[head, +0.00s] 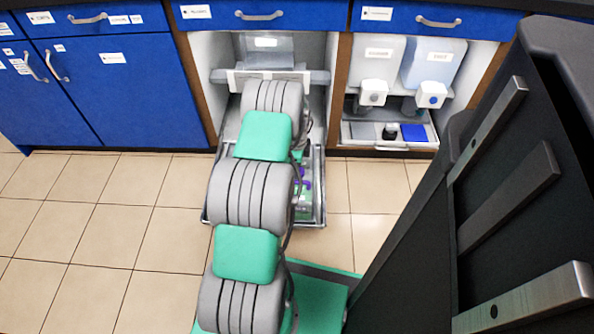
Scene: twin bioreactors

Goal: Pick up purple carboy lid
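Small purple parts (307,185) show just right of my arm, low over a pulled-out metal tray (318,215). My arm hides most of what they belong to, so I cannot tell whether they are the purple carboy lid. My arm reaches forward over the tray toward the open middle bay. My gripper is hidden behind the arm's own links, so its fingers and anything in them do not show.
The middle bay holds a translucent container (265,43) on a shelf. The right bay holds a carboy with a white cap (373,93) and one with a blue cap (432,94), above a shallow tray (358,132). Blue cabinets (115,75) stand left. The tiled floor (110,220) at left is clear.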

